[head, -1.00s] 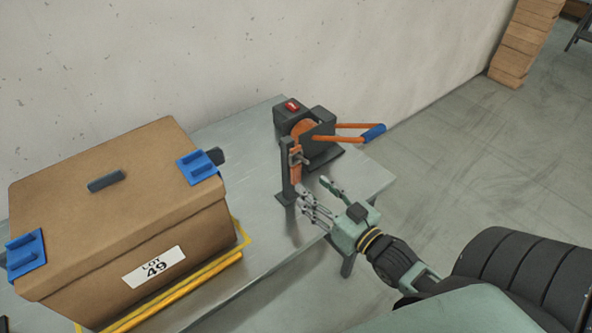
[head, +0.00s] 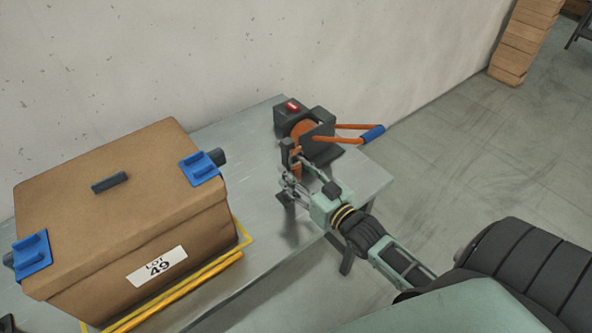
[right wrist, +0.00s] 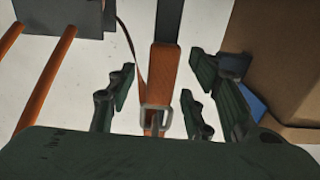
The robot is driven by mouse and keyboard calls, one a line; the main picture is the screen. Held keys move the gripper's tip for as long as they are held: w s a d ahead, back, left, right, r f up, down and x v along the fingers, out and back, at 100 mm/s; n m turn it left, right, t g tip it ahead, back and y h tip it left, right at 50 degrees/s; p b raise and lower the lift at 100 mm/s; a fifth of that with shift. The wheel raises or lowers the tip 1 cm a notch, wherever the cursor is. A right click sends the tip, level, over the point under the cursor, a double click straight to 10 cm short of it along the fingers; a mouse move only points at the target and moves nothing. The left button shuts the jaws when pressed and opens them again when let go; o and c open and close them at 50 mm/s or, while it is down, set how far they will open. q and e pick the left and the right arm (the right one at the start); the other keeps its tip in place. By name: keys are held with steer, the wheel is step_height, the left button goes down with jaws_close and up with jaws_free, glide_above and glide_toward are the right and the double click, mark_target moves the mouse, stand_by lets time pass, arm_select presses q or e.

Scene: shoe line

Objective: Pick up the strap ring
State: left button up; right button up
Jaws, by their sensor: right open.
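The strap ring (right wrist: 155,118) is a small grey metal rectangular loop at the lower end of an orange strap (right wrist: 163,72), seen in the right wrist view. The strap hangs by a dark post (head: 285,155) at the front of the strap machine on the bench. In the head view, my right gripper hides the ring. My right gripper (head: 294,173) is open at the strap. In the right wrist view, its fingers (right wrist: 157,98) stand on both sides of the strap end and ring, with gaps on each side. My left gripper is not in view.
The dark strap machine (head: 318,122) has an orange lever with a blue grip (head: 372,132). A large brown box (head: 100,225) with blue corner pieces stands left on the grey bench (head: 240,150). A yellow frame (head: 190,280) edges the box. Open floor lies to the right.

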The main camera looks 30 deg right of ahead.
jaws_close()
stand_by(0.3)
steer(key=shift+r, duration=0.15)
